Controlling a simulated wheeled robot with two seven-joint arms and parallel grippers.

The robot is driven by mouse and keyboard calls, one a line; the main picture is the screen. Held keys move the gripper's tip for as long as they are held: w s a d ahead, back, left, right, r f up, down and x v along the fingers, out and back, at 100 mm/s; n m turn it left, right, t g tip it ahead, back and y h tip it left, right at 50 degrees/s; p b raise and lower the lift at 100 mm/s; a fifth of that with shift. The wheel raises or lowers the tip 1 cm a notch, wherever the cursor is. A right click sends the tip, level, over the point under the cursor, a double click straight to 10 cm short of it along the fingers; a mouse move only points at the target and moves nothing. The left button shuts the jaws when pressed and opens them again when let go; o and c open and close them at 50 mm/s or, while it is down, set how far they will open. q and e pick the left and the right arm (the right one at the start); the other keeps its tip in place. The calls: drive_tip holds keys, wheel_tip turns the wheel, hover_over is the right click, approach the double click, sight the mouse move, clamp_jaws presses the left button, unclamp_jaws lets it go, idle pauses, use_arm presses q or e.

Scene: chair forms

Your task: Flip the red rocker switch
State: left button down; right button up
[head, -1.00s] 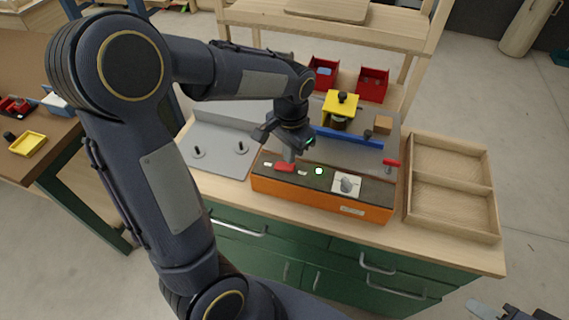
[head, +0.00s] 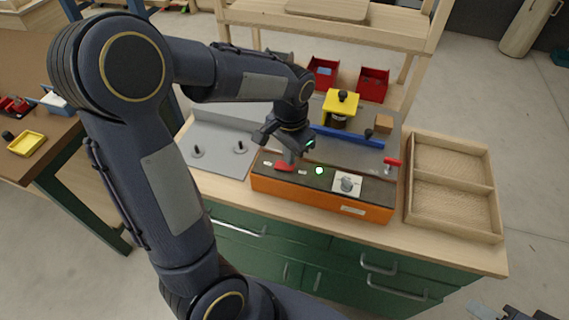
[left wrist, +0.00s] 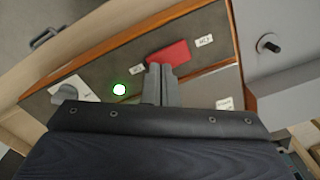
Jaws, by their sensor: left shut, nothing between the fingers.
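The red rocker switch (head: 284,166) sits on the dark sloping top of an orange control box (head: 320,196). In the left wrist view the switch (left wrist: 168,56) lies just past the fingertips, between two small white labels. My left gripper (head: 289,157) is shut and empty, pointing down at the switch. In the left wrist view its closed fingers (left wrist: 160,72) reach the near edge of the switch; I cannot tell for sure whether they touch it. A lit green-white lamp (head: 319,170) and a knob on a white plate (head: 347,184) are to the right of the switch.
A grey plate with two black pegs (head: 222,150) is left of the box. Behind it are a blue bar (head: 348,138), a yellow-topped fixture (head: 341,104) and red bins (head: 372,85). A wooden tray (head: 450,222) stands at the right.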

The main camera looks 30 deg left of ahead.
use_arm(q)
drive_tip(key=shift+f+b, duration=0.55)
drive_tip(key=shift+f, duration=0.25)
drive_tip(key=shift+r, duration=0.1)
wheel_tip(320, 180, up, 7)
drive_tip(key=p, duration=0.6)
idle(0.4)
drive_tip(key=shift+s, duration=0.1)
idle(0.3)
drive_tip(key=s+d+r+n+t+h, duration=0.2)
drive_tip(key=s+r, duration=0.1)
drive_tip(key=s, duration=0.5)
drive_tip(key=s+d+r+n+t+h, duration=0.1)
drive_tip(key=s+d+r+n+t, duration=0.1)
drive_tip(key=s, duration=0.6)
drive_tip(key=shift+s+r+n+t+h, duration=0.4)
drive_tip(key=shift+r+n+t, duration=0.1)
drive_tip(key=shift+t, duration=0.3)
